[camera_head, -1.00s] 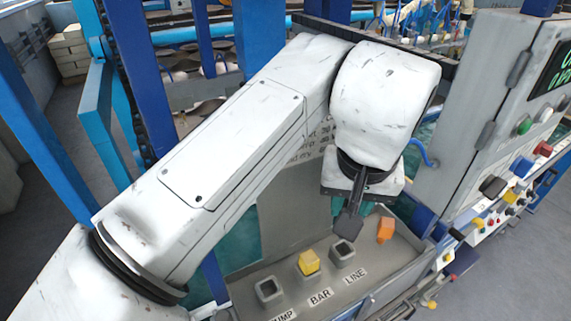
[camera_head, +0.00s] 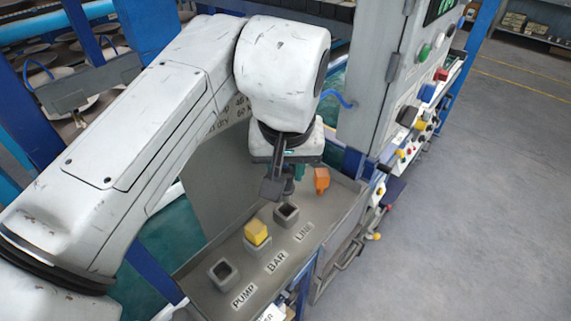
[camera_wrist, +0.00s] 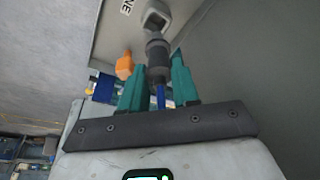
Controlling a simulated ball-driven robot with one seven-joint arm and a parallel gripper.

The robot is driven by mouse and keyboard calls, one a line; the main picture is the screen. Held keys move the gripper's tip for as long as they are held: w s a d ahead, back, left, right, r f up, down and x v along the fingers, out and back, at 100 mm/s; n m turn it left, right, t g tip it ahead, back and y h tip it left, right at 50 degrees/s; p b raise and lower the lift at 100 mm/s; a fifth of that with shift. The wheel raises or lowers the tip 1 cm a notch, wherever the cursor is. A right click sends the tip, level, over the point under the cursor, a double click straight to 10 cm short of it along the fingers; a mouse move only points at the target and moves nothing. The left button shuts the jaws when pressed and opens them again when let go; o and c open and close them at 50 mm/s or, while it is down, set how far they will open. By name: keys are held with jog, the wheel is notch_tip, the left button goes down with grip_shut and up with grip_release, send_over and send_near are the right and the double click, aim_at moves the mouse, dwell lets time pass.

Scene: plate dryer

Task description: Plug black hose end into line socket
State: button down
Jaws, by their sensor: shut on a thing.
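The black hose end (camera_wrist: 157,52) is held between the teal fingers of my gripper (camera_wrist: 157,68) in the wrist view, with blue hose (camera_wrist: 160,97) behind it. It points at the square LINE socket (camera_wrist: 157,18), close to its mouth and partly overlapping it in the picture. I cannot tell whether they touch. In the head view, the LINE socket (camera_head: 287,214) is the grey square holder nearest my gripper, and its dark opening shows. My gripper (camera_head: 289,182) is just above and behind it, largely hidden by my wrist.
The BAR socket holds a yellow plug (camera_head: 257,232). The PUMP socket (camera_head: 222,273) looks empty. An orange piece (camera_head: 321,180) sits right of my gripper, and also shows in the wrist view (camera_wrist: 124,65). The control cabinet (camera_head: 378,85) stands to the right, with open floor (camera_head: 470,200) beyond it.

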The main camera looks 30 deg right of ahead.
aim_at(286, 189)
jog(key=shift+f+b, duration=1.3)
jog(key=shift+f, duration=0.85)
jog(key=shift+f, duration=0.55)
jog(key=c, duration=0.8)
grip_release()
jog(key=shift+o, duration=0.2)
jog(key=v, duration=1)
jog(key=shift+r+b, duration=0.4)
jog(key=shift+b, duration=0.05)
jog(key=shift+s, duration=0.25)
